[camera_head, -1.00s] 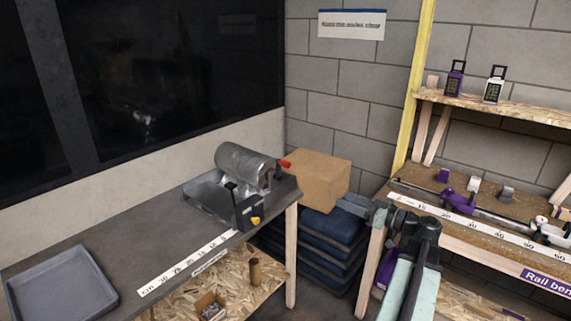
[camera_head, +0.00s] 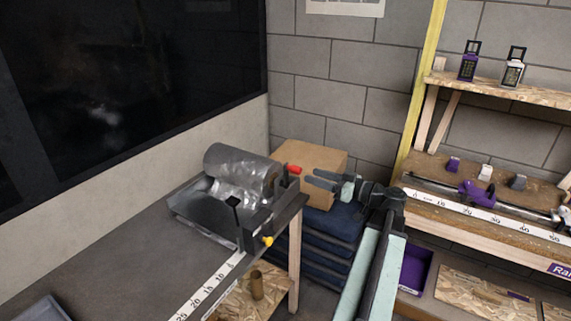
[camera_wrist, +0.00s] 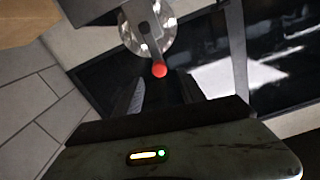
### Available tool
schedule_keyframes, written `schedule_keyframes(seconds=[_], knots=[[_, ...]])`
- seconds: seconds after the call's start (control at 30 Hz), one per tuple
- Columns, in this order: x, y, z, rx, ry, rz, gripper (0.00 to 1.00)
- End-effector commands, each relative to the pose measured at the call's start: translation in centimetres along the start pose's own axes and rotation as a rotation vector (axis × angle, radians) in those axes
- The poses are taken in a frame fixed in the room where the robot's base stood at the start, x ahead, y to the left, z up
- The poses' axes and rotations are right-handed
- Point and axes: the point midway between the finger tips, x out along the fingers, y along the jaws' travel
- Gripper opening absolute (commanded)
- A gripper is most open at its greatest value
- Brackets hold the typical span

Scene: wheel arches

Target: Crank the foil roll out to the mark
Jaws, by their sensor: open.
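The foil roll (camera_head: 238,172) lies in a dark holder (camera_head: 215,215) at the right end of the grey bench. A crank with a red knob (camera_head: 294,169) sticks out at its right end. The wrist view shows the red knob (camera_wrist: 159,69) on its crank arm, with the shiny roll end (camera_wrist: 146,30) behind it. A yellow knob (camera_head: 267,241) sits on the holder's front corner. A white ruler (camera_head: 208,291) runs along the bench edge. My gripper (camera_head: 322,183) is open and empty, just right of the red knob and apart from it. I cannot make out the mark.
A cardboard box (camera_head: 312,160) on stacked dark blue cloth (camera_head: 325,240) stands behind my gripper. A second bench at right carries a rail (camera_head: 440,187) and a ruler (camera_head: 480,213). A grey tray (camera_head: 42,312) shows at lower left. The bench left of the holder is clear.

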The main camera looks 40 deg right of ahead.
Motion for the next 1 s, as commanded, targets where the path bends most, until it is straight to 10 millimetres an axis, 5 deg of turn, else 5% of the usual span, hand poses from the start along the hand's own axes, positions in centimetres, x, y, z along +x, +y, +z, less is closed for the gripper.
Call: schedule_keyframes(seconds=[0.17, 0.6, 0.9, 1.0], knots=[[0.2, 0.1, 0.0, 0.0, 0.0, 0.003, 0.47], [7.1, 0.2, 0.0, 0.0, 0.0, 0.004, 0.47], [7.5, 0.2, 0.0, 0.0, 0.001, 0.006, 0.47], [7.5, 0.2, 0.0, 0.0, 0.001, 0.006, 0.25]])
